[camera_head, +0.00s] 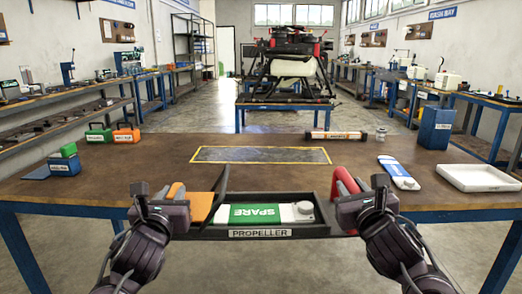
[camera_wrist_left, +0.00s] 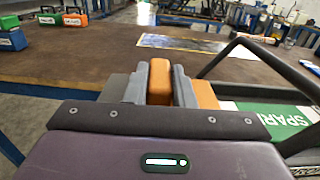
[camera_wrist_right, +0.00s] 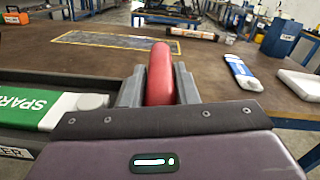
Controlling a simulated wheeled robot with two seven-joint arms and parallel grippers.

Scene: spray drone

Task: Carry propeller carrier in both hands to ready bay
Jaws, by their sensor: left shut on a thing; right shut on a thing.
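The propeller carrier (camera_head: 318,230) is a dark open tray with a "PROPELLER" label on its front, at the near edge of the table. A green and white part marked "SPARE" (camera_head: 256,213) lies in it. My left gripper (camera_head: 172,192) is shut on the carrier's orange handle (camera_wrist_left: 160,68) at the left end. My right gripper (camera_head: 360,186) is shut on its red handle (camera_wrist_right: 160,75) at the right end. A grey rectangle with a yellow outline (camera_head: 260,155) is marked on the table beyond the carrier. I cannot tell whether the carrier touches the table.
Green and orange cases (camera_head: 126,135) and a blue box (camera_head: 64,166) stand at the left. An orange-white tube (camera_head: 335,135) lies behind the outline. A blue-white part (camera_head: 398,174), a white tray (camera_head: 480,178) and a blue container (camera_head: 435,128) are at the right. The table between carrier and outline is clear.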

